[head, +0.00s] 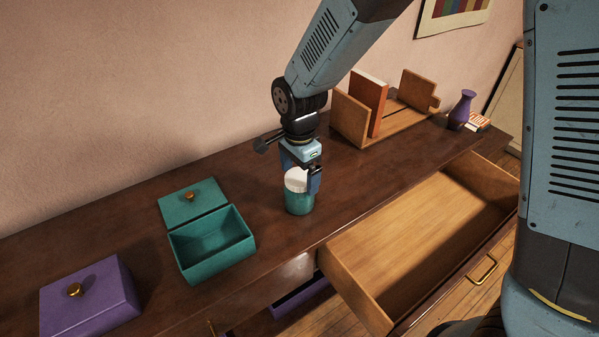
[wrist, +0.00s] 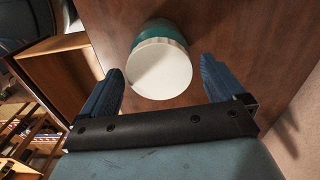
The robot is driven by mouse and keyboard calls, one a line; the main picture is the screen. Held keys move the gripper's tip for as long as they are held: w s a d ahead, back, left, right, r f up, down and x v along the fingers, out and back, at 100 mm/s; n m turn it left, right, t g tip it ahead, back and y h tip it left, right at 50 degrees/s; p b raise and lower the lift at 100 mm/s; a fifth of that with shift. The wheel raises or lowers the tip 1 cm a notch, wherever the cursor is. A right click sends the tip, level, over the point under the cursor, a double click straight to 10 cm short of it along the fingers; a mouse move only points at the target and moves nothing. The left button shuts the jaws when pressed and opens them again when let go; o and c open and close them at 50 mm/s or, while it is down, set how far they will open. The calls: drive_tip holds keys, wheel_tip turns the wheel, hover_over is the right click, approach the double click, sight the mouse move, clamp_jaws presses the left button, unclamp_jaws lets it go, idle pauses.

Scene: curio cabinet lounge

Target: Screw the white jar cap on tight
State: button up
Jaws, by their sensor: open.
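The white cap (head: 296,180) sits on top of a teal jar (head: 299,204), which stands upright on the dark wooden cabinet top. In the wrist view the round cap (wrist: 160,69) faces the camera, with the teal jar body (wrist: 157,31) showing behind it. My gripper (head: 302,180) is right above and around the cap in the head view. In the wrist view my gripper (wrist: 160,85) is open, with one blue finger on each side of the cap and a gap to both. I cannot tell how tightly the cap is seated.
A teal box (head: 212,246) with its lid (head: 192,203) off behind it is to the left, and a closed purple box (head: 90,298) is farther left. An open drawer (head: 415,240) juts out at the front right. A book rack (head: 390,122) and purple vase (head: 461,109) stand behind right.

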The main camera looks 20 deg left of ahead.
drive_tip(key=n, duration=0.6)
drive_tip(key=shift+n, duration=0.4)
drive_tip(key=n, duration=1.2)
drive_tip(key=shift+n, duration=3)
drive_tip(key=shift+c, duration=0.3)
